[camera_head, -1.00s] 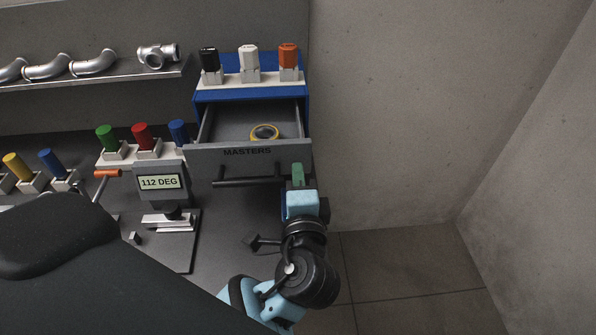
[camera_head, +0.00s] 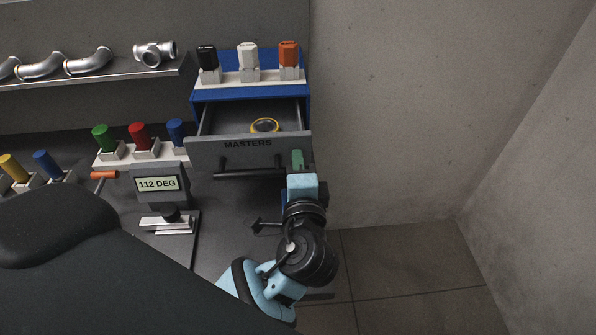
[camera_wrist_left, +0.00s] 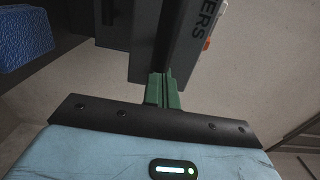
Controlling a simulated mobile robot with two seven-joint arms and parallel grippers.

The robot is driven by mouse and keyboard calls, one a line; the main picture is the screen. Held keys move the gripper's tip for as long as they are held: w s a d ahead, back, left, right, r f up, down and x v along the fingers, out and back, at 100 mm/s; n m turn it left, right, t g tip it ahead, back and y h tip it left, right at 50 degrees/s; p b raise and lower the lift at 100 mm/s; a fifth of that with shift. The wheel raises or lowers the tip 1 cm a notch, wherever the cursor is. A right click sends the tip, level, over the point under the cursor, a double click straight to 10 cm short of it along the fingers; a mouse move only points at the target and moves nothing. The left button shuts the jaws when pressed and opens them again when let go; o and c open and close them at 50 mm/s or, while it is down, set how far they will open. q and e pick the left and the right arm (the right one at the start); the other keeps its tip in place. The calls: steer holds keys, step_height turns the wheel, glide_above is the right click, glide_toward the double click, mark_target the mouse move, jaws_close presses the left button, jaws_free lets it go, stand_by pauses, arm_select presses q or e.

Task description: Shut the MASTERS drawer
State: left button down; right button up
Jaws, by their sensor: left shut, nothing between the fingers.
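The MASTERS drawer (camera_head: 205,152) is partly open under the blue cabinet (camera_head: 250,95), its grey front standing out from it. A dark bar handle (camera_head: 235,173) runs across the front. A yellow-rimmed ring (camera_head: 265,125) lies inside. My left gripper (camera_head: 298,159) is at the right end of the drawer front, its green fingers shut and empty. In the left wrist view the fingers (camera_wrist_left: 163,88) meet the lower edge of the dark drawer front (camera_wrist_left: 195,45) and seem to touch it; exact contact is hard to tell. My right gripper is not in view.
Black, white and orange pieces (camera_head: 248,57) stand on the cabinet. A gauge reading 112 DEG (camera_head: 158,184) and coloured pegs (camera_head: 139,137) stand left of the drawer. Metal pipe elbows (camera_head: 88,62) lie on a shelf. The floor at right is clear.

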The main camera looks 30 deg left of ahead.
arm_select(q)
glide_toward(293, 125)
steer(key=w+a, duration=0.1)
steer(key=w+a+r, duration=0.1)
steer(key=w, duration=0.1)
steer(key=w+a+r, duration=0.1)
steer(key=w, duration=0.1)
steer(key=shift+a+r+p, duration=0.1)
steer(key=shift+r+p, duration=0.05)
steer(key=shift+p, duration=0.15)
steer(key=shift+w+a, duration=0.15)
steer(key=shift+w, duration=0.05)
steer(key=shift+r, duration=0.2)
steer(key=shift+a, duration=0.1)
